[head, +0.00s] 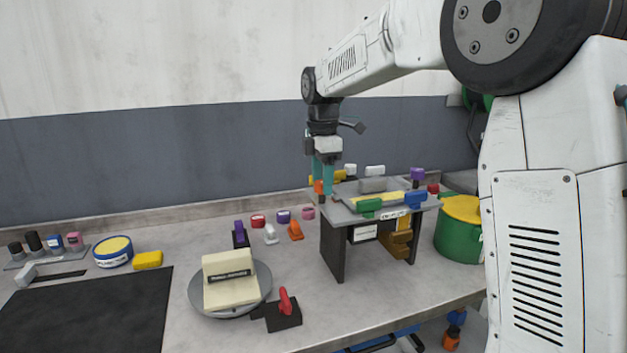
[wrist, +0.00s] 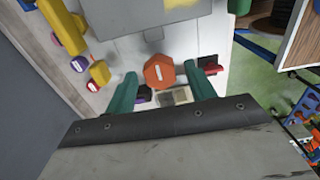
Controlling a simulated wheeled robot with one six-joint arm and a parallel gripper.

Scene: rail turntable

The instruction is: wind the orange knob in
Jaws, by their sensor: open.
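The orange knob (wrist: 159,72) is a faceted round knob with a white mark on its face, near the middle of the wrist view. In the head view a small orange part of it (head: 318,187) shows by the fingertips, at the left end of the raised grey bench. My gripper (head: 323,188) points down there with its teal fingers apart. In the wrist view my gripper (wrist: 162,82) is open and empty, with one finger on each side of the knob and a visible gap on both sides. I cannot tell how far above the knob the fingertips are.
The raised grey bench (head: 335,240) carries several coloured blocks and knobs close around my gripper. A green drum (head: 459,240) stands right of it. A turntable (head: 200,297) with a cream box (head: 228,280) and a red lever (head: 285,302) are in front, left. The left foreground has a black mat (head: 85,310).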

